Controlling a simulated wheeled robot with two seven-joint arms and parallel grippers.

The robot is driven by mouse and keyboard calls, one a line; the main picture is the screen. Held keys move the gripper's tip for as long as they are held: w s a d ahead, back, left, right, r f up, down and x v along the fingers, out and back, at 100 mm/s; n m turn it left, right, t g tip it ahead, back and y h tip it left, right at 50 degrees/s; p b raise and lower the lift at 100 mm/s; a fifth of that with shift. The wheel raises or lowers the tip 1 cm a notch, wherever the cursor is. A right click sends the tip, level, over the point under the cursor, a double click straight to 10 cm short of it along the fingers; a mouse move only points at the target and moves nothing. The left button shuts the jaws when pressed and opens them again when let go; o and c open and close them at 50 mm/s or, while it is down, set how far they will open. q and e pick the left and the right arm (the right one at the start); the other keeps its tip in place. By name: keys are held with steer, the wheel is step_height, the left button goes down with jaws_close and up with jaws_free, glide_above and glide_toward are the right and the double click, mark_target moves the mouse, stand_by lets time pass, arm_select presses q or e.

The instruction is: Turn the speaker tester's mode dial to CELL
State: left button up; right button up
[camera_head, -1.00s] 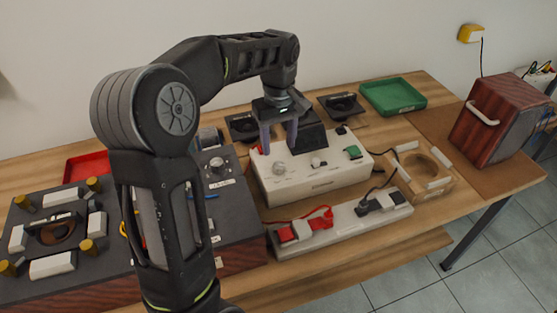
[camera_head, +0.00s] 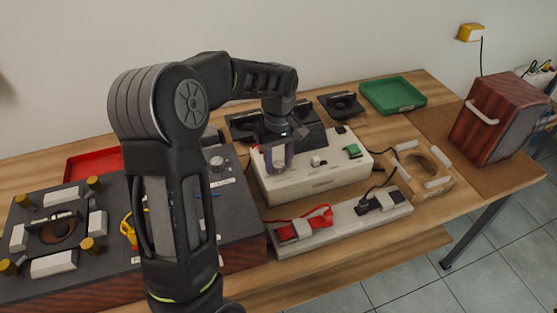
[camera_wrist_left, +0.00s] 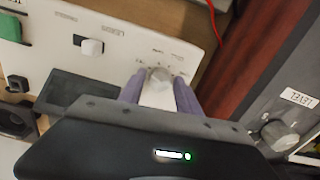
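The speaker tester (camera_head: 310,183) is a white box in the middle of the bench. Its pale round mode dial (camera_head: 279,166) is at the left of its panel, largely hidden by my fingers in the head view. The dial also shows in the wrist view (camera_wrist_left: 160,76), with small printed marks around it too blurred to read. My left gripper (camera_head: 279,160) points down at the dial. In the wrist view its two purple-grey fingers (camera_wrist_left: 160,84) stand apart, one on each side of the dial, seemingly with narrow gaps. My right gripper is not in view.
A white slider or switch (camera_wrist_left: 90,46) and a green switch (camera_head: 352,151) share the panel. A dark box with a LEVEL knob (camera_wrist_left: 278,135) stands close on the left.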

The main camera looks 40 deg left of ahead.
arm_select(q)
jaws_close()
steer(key=shift+m, duration=0.4)
steer(key=m, duration=0.3)
steer(key=shift+m, duration=0.3)
steer(key=m, duration=0.4)
steer(key=shift+m+p, duration=0.3)
steer(key=m, duration=0.8)
steer(key=shift+m+p, duration=0.3)
steer(key=shift+o, duration=1.5)
jaws_free()
steer(key=shift+d, duration=0.1)
